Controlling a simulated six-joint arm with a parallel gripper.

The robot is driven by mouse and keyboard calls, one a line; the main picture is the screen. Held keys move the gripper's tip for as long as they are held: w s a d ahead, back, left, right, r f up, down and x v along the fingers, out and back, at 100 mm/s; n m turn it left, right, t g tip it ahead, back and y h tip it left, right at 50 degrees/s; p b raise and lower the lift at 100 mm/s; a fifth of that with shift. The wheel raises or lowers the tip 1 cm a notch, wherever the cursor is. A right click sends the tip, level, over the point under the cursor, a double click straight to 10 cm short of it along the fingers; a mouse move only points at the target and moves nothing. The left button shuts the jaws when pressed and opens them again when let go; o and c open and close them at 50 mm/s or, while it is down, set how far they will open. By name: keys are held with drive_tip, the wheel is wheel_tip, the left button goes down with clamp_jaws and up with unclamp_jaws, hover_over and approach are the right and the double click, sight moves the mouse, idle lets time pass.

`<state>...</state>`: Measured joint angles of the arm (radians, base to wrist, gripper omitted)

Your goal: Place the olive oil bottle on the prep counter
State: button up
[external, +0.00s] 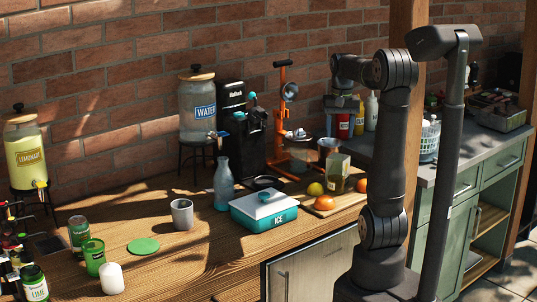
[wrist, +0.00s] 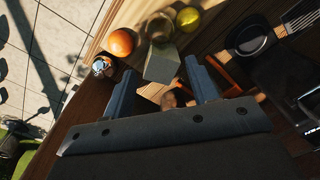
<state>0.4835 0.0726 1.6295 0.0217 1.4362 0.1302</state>
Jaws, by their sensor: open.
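The olive oil bottle (external: 338,172), squarish with a pale greenish label, appears to stand upright on the wooden board among fruit in the external view. In the wrist view a pale, square-sided thing that looks like the bottle (wrist: 160,62) lies between and just beyond the fingertips. My gripper (wrist: 158,72) is open, with a blue-grey finger on each side of it; I see no contact. In the external view my gripper (external: 341,107) hangs above the bottle. The prep counter appears to be the grey top (external: 462,148) on green cabinets at right.
An orange (wrist: 121,42) and a lemon (wrist: 187,19) lie close to the bottle. The teal ICE box (external: 264,214) and an orange-framed press (external: 284,100) stand nearby. A white basket (external: 430,140) occupies the grey counter, with bare room in front.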

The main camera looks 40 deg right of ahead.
drive_tip(key=shift+f, duration=0.1)
drive_tip(key=w+f+n+t+h, duration=0.1)
drive_tip(key=w+f+t+h, duration=0.1)
drive_tip(key=w+f+t, duration=0.5)
drive_tip(key=t+h, duration=0.7)
drive_tip(key=h, duration=0.1)
approach(337, 156)
drive_tip(key=shift+m, duration=0.4)
drive_tip(key=x, duration=0.5)
drive_tip(key=shift+w+d, duration=0.2)
drive_tip(key=shift+w, duration=0.1)
drive_tip(key=shift+x, duration=2.45)
drive_tip(key=shift+c, duration=0.4)
clamp_jaws()
